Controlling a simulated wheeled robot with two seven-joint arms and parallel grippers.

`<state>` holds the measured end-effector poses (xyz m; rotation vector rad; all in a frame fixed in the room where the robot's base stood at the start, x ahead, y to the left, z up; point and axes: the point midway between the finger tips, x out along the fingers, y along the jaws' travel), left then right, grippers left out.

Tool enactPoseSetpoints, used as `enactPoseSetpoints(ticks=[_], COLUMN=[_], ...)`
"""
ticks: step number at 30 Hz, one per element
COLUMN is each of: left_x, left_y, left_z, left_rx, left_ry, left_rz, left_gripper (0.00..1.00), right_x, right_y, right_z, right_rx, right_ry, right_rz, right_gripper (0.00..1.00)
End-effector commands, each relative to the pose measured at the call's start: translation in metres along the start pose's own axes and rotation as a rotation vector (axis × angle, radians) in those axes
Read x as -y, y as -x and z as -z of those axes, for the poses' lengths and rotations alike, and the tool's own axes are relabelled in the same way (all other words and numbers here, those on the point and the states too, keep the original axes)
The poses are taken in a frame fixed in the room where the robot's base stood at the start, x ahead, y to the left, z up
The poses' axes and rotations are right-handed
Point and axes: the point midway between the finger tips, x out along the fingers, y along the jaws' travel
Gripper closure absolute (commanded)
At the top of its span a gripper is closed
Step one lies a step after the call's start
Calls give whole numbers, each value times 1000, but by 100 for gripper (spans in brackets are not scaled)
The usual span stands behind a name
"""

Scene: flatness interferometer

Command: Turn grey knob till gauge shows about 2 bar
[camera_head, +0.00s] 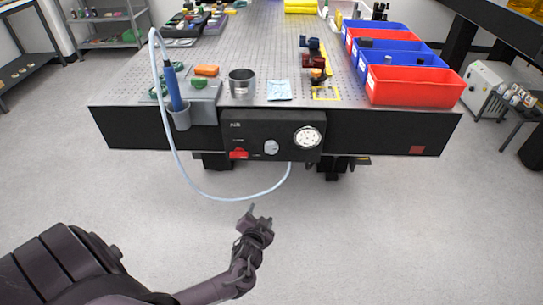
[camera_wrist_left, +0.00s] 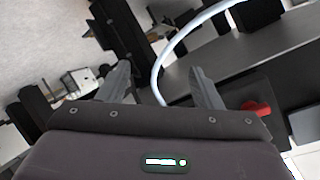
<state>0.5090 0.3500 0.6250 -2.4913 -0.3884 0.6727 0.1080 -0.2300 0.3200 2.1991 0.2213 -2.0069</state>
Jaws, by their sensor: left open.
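The grey knob (camera_head: 271,147) sits on the front of a black control box at the table's front edge, in the head view. The round white gauge (camera_head: 307,137) is to its right on the same box; its reading is too small to tell. My left gripper (camera_head: 261,212) is in front of and below the box, apart from the knob. It is open and empty, and its two fingers also show in the left wrist view (camera_wrist_left: 163,85). My right gripper is not in view.
A red switch (camera_head: 239,154) sits left of the knob and also shows in the left wrist view (camera_wrist_left: 256,108). A pale hose (camera_head: 224,198) loops below the box, near my left gripper. Red and blue bins (camera_head: 412,95) stand at the table's right. The floor in front is clear.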

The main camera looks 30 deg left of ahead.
Motion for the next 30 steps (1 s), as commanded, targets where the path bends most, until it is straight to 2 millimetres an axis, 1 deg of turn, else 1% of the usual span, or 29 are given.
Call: enactPoseSetpoints(ticks=[1, 3, 6, 8, 9, 11, 13, 21, 24, 27, 30], left_x=[20, 47, 74, 84, 88, 92, 95, 106, 109, 111, 112], left_y=[-1, 7, 20, 27, 29, 29, 24, -15, -28, -35, -39], left_z=[41, 88, 131, 145, 151, 156, 160, 171, 175, 177, 178], left_rx=[-84, -175, -260, -289, -300, -310, -314, -310, -311, -310, -309], left_ry=[26, 65, 114, 134, 142, 149, 150, 149, 150, 149, 150], left_rz=[58, 131, 200, 226, 236, 244, 248, 247, 247, 245, 245], left_gripper=[41, 41, 41, 41, 41, 41, 41, 41, 41, 41, 41], right_x=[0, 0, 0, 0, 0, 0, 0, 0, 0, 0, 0], right_y=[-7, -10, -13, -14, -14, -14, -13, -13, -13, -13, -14], right_z=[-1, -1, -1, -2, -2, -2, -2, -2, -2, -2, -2], right_rx=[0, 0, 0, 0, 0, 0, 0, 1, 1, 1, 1], right_ry=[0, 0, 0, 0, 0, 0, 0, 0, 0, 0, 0], right_rz=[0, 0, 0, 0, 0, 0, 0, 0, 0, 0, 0], right_gripper=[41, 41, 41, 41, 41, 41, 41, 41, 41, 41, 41])
